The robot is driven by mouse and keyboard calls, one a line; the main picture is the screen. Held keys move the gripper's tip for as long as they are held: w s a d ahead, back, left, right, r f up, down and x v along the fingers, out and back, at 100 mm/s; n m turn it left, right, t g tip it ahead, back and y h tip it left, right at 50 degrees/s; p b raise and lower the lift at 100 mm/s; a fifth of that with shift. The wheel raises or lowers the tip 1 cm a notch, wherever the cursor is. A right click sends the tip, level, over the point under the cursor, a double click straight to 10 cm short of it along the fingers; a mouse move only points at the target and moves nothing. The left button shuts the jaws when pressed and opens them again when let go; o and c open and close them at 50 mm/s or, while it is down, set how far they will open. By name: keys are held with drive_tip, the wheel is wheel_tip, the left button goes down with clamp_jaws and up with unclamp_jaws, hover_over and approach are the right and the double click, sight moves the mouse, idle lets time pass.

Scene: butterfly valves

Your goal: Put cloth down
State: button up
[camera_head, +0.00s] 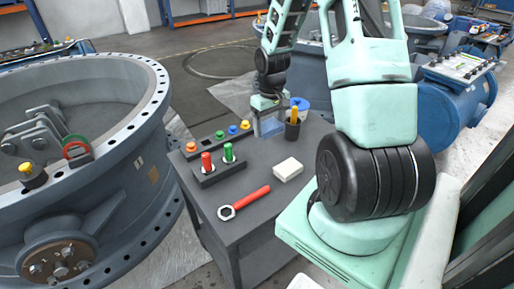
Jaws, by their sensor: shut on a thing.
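My gripper (267,109) is at the back of the dark grey table (235,195), pointing down. It is shut on a pale blue-grey piece, the cloth (269,127), which shows just below the fingers. The cloth is small in view and its lower edge is close to the tabletop; I cannot tell whether it touches. The fingertips are partly hidden by the cloth and hard to make out.
On the table are a white block (288,169), a red-handled wrench (245,202), a holder with red (207,163) and green (228,152) pieces, a row of coloured knobs (220,135) and a black cup (292,130). A large valve ring (150,120) stands left.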

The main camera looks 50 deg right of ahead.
sight(268, 155)
wheel_tip(268, 155, down, 10)
drive_tip(key=shift+r+b, duration=0.15)
drive_tip(key=shift+b, duration=0.5)
drive_tip(key=o, duration=1.1)
